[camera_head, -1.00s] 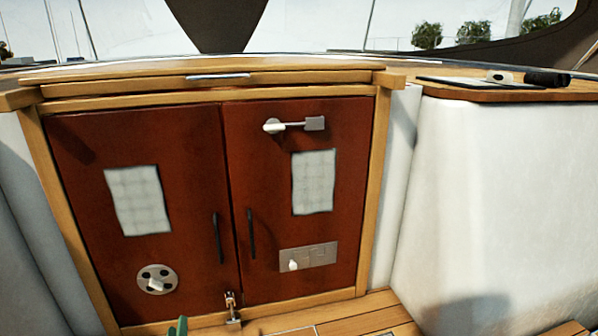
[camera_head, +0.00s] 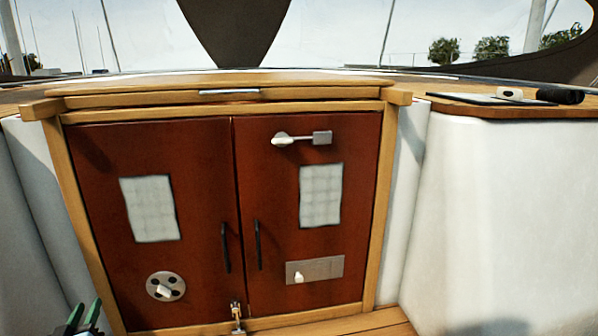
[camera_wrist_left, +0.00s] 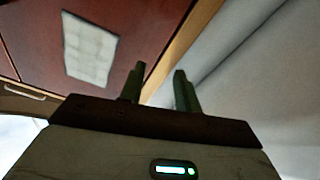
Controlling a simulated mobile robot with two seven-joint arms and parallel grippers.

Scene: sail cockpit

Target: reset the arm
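My right gripper is out of view.
Closed double doors (camera_head: 205,230) with black handles stand in a wooden frame. A small metal latch (camera_head: 237,312) sits at their foot. White walls (camera_head: 510,200) flank them.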

